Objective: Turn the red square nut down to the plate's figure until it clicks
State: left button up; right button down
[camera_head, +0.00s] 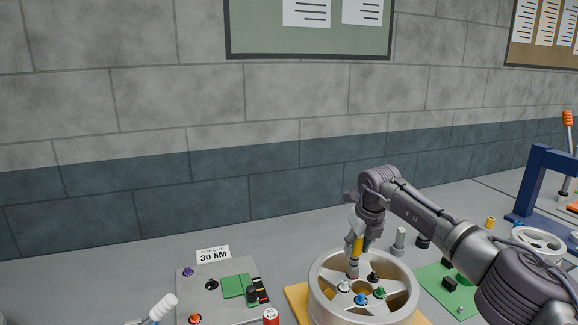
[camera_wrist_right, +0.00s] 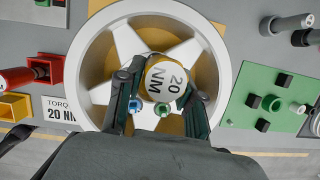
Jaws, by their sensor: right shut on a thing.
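My right gripper (camera_head: 357,238) is shut on a yellow torque driver (camera_head: 357,247), held upright over the white spoked wheel (camera_head: 317,300). In the right wrist view the gripper (camera_wrist_right: 160,100) grips the driver (camera_wrist_right: 168,78), whose pale end reads 20 NM. The driver's grey shaft reaches down to the hub area. A white nut (camera_head: 344,287), a blue nut (camera_head: 361,299) and a green nut (camera_head: 380,293) show there, with a dark one. I cannot make out a red square nut; the driver may hide it. A plate beside the wheel (camera_wrist_right: 60,112) reads 20 NM. My left gripper is not in view.
A plate at the back left (camera_head: 213,254) reads 30 NM. A red driver (camera_head: 270,317) stands left of the wheel. A grey board (camera_head: 190,285) lies left, a green board (camera_head: 435,280) right. A blue frame (camera_head: 530,185) stands far right.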

jog(key=m, duration=0.2)
jog(key=shift+a+m+h, duration=0.1)
jog(key=shift+m+h, duration=0.3)
jog(key=c, duration=0.7)
grip_release()
